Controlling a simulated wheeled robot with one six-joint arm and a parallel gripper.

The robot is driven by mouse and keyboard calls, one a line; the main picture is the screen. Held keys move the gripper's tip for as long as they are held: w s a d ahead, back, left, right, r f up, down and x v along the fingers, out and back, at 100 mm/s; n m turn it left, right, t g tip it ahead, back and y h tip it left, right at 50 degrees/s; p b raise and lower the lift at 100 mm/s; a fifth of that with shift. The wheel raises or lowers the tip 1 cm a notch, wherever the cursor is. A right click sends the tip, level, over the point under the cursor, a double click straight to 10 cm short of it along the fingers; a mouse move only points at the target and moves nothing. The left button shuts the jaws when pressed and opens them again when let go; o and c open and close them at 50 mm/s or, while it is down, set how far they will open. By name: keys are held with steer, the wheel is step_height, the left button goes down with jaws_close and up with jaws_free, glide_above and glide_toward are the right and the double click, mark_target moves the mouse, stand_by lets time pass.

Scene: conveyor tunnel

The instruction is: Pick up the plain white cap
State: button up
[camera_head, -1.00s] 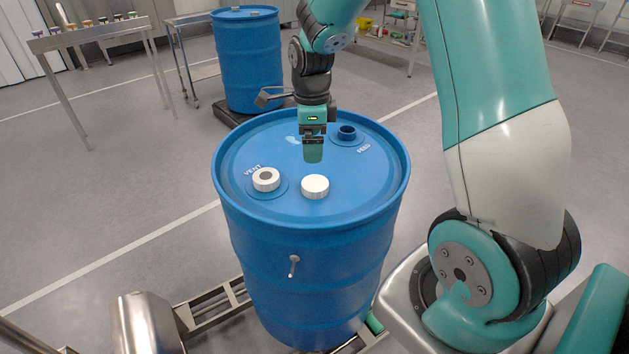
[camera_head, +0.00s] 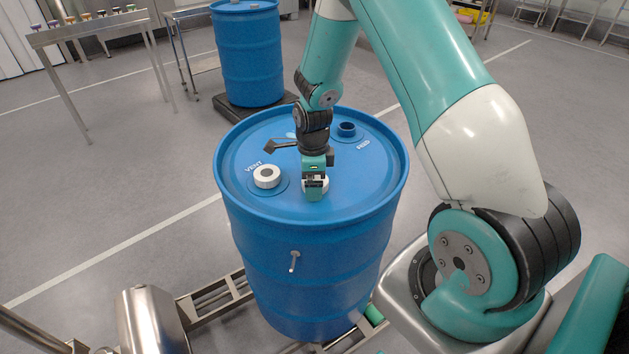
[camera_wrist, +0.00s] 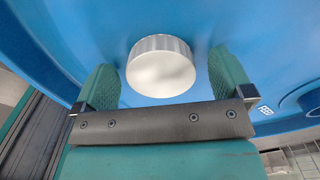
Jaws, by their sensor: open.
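The plain white cap (camera_wrist: 160,68) lies on the lid of the blue drum (camera_head: 290,205). In the wrist view it sits between the two green fingers of my gripper (camera_wrist: 164,85), with a gap on each side. My gripper (camera_head: 315,188) is open and low over the cap in the head view, hiding most of it; a bit of white shows beside the fingers. A second white cap with a grey centre (camera_head: 267,176) sits on the port marked VENT, left of my gripper.
The open FEED port (camera_head: 347,130) stands up at the lid's back right. Another blue drum (camera_head: 248,60) stands behind. A metal table (camera_head: 88,32) with several small items is at the back left. A small peg (camera_head: 294,261) sticks out of the near drum's front.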

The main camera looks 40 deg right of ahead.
steer(key=c, duration=1)
steer(key=shift+r, duration=0.15)
